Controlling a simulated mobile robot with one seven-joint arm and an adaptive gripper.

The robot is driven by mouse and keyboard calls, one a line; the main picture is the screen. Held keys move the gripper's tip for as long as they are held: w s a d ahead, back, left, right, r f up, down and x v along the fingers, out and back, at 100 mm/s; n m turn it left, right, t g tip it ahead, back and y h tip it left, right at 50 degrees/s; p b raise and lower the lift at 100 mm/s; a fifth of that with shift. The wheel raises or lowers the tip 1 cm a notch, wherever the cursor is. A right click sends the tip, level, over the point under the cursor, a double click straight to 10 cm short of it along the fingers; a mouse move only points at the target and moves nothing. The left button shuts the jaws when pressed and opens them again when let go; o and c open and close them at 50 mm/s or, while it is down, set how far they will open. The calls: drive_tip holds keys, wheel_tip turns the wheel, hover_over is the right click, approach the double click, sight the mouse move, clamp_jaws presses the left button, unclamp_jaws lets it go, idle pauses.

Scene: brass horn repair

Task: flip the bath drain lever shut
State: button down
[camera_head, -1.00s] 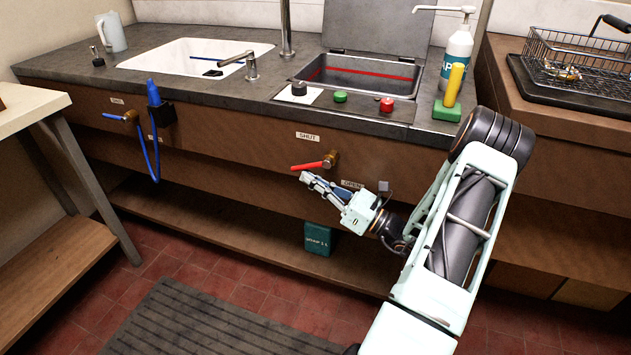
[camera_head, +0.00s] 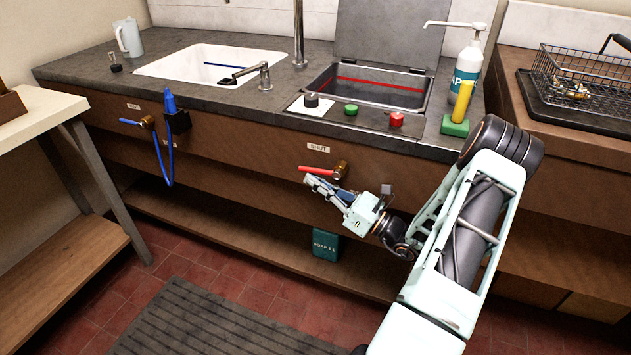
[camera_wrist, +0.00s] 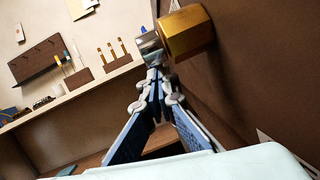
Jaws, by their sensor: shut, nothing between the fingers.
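The bath drain lever (camera_head: 318,171) is a red handle on a brass valve (camera_head: 341,169) on the brown cabinet front, below the steel bath (camera_head: 370,91). It points left, close to level, under the SHUT label (camera_head: 318,147). My gripper (camera_head: 308,181) is shut and empty, its tips just below the red handle; I cannot tell whether they touch it. In the wrist view the shut fingertips (camera_wrist: 156,78) are just below the valve's steel stem (camera_wrist: 151,47) and brass body (camera_wrist: 188,32). The red handle is not visible there.
A blue lever (camera_head: 131,122) and a blue hose (camera_head: 167,160) are farther left on the cabinet front. A teal tin (camera_head: 326,245) is on the lower shelf under my gripper. The counter edge runs above the valve. Red floor tiles and a grey mat (camera_head: 215,325) lie in front.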

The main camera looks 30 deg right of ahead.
drive_tip(key=s+d+f+b, duration=0.1)
drive_tip(key=s+d+f, duration=0.2)
drive_tip(key=s+f, duration=0.4)
wheel_tip(320, 180, down, 3)
drive_tip(key=shift+s+d, duration=0.15)
drive_tip(key=shift+s, duration=0.25)
idle(0.5)
